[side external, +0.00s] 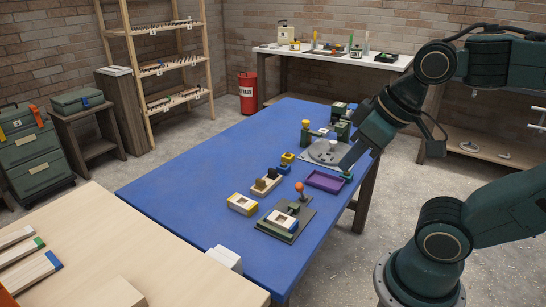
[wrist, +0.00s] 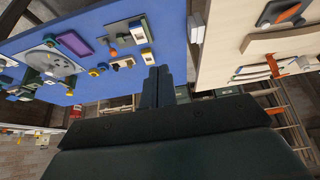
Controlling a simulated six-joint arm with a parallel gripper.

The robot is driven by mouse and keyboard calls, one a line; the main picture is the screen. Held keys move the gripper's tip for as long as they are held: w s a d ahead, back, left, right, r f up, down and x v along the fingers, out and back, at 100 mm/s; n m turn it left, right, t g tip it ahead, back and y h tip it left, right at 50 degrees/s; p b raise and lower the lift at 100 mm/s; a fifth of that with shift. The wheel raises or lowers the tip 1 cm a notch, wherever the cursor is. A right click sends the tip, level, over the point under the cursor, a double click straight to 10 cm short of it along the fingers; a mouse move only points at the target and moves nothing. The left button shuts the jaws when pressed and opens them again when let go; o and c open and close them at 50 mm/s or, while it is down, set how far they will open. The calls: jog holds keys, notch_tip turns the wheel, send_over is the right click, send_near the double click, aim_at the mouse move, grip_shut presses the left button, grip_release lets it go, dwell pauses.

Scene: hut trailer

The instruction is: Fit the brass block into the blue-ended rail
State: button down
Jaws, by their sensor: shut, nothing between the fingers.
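The blue-ended rail (side external: 30,273) is a pale wooden bar on the light wooden table at the lower left, with its blue end towards the blue table. A rail with a green end lies beside it. I cannot pick out the brass block for sure; a small yellow piece (side external: 288,157) sits by a blue block in the middle of the blue table. My gripper (side external: 349,166) is over the right side of the blue table, near the purple tray. In the wrist view its fingers (wrist: 158,72) are together and empty.
The blue table (side external: 190,185) holds a purple tray (side external: 325,181), a grey round plate (side external: 324,153), a green board with an orange knob, and a yellow-ended wooden frame (side external: 242,204). Its left part is clear. A white block (side external: 225,259) stands at the near edge by the light wooden table (side external: 175,278).

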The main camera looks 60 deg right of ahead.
jog(key=c, duration=2.2)
grip_release()
jog(key=c, duration=1)
grip_release()
jog(key=shift+o, duration=0.2)
